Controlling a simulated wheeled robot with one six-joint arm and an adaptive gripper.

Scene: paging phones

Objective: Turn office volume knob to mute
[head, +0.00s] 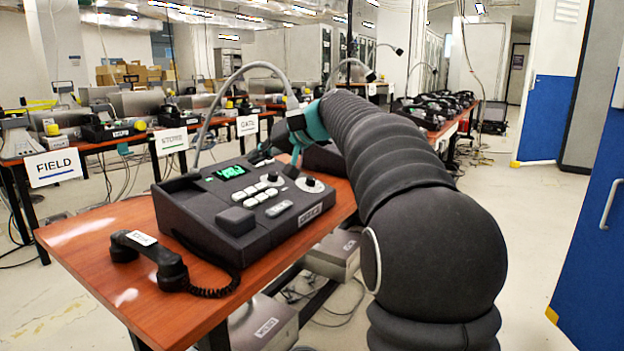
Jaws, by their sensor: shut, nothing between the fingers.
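A dark grey paging phone console (215,222) sits on a wooden table. It has a lit green display (230,171), several pale buttons and a black knob on a white round dial (310,185) at its right. A smaller dark knob (272,177) is left of that dial. The label (309,215) on its front is too small to read surely, and I cannot make out the mute mark. My gripper (262,154), teal and dark, is shut and empty.
A black handset (150,258) lies off the console at the table's left front, its coiled cord running to the console. A grey gooseneck (212,105) arches over the console's back. Tables labelled FIELD (54,167), STORE and GATE stand behind. Bare table (110,228) shows at left.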

